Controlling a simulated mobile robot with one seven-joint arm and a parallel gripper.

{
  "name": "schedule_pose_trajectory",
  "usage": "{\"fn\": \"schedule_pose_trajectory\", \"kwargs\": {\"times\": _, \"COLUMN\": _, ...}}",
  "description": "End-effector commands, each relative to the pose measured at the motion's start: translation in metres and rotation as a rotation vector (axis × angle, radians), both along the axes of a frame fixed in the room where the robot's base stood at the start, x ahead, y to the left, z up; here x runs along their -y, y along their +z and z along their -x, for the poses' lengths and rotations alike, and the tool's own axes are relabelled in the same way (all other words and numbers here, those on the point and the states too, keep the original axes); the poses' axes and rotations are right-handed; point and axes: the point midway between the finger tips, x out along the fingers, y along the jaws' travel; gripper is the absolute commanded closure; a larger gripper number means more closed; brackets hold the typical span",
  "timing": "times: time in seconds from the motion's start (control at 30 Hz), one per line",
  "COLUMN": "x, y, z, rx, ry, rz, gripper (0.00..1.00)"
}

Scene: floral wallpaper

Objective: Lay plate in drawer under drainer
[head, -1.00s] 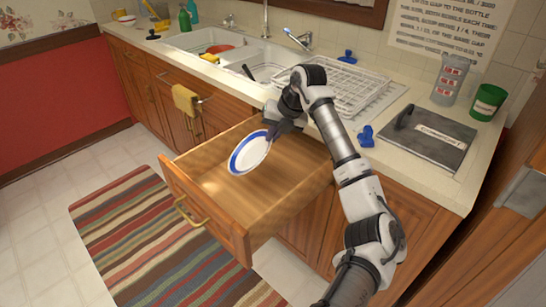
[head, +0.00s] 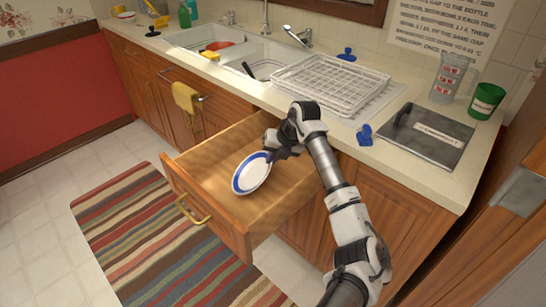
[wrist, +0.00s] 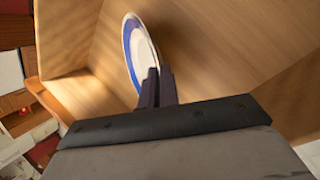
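A white plate with a blue rim (head: 252,173) is tilted inside the open wooden drawer (head: 215,185), below the drainer (head: 330,84). My gripper (head: 275,152) is shut on the plate's edge at its right side. In the wrist view the dark fingers (wrist: 156,88) pinch the near edge of the plate (wrist: 138,45), which stands steeply against the view of the drawer's inside (wrist: 215,40). Whether the plate's lower edge touches the drawer bottom I cannot tell. Nothing else shows in the drawer.
The drawer front with its brass handle (head: 190,210) juts out over a striped rug (head: 165,240). On the counter are a blue item (head: 364,135), a dark board (head: 430,137), a clear jug (head: 452,78) and a green cup (head: 486,100). A yellow towel (head: 186,97) hangs left of the drawer.

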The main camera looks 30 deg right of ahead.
Motion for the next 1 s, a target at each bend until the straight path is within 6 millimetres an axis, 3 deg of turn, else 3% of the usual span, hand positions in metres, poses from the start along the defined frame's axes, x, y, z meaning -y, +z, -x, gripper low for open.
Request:
{"fn": "schedule_pose_trajectory", "kwargs": {"times": 0.03, "x": 0.0, "y": -0.003, "z": 0.0, "rx": 0.001, "ry": 0.0, "rz": 0.0, "gripper": 1.0}}
{"fn": "schedule_pose_trajectory", "kwargs": {"times": 0.23, "x": 0.0, "y": -0.002, "z": 0.0, "rx": 0.0, "ry": 0.0, "rz": 0.0, "gripper": 0.75}}
{"fn": "schedule_pose_trajectory", "kwargs": {"times": 0.6, "x": 0.001, "y": 0.004, "z": 0.001, "rx": 0.0, "ry": -0.001, "rz": 0.001, "gripper": 0.75}}
{"fn": "schedule_pose_trajectory", "kwargs": {"times": 0.77, "x": 0.008, "y": 0.027, "z": 0.01, "rx": 0.003, "ry": -0.001, "rz": 0.004, "gripper": 0.75}}
{"fn": "schedule_pose_trajectory", "kwargs": {"times": 1.0, "x": 0.021, "y": 0.074, "z": 0.029, "rx": 0.002, "ry": -0.001, "rz": 0.003, "gripper": 0.75}}
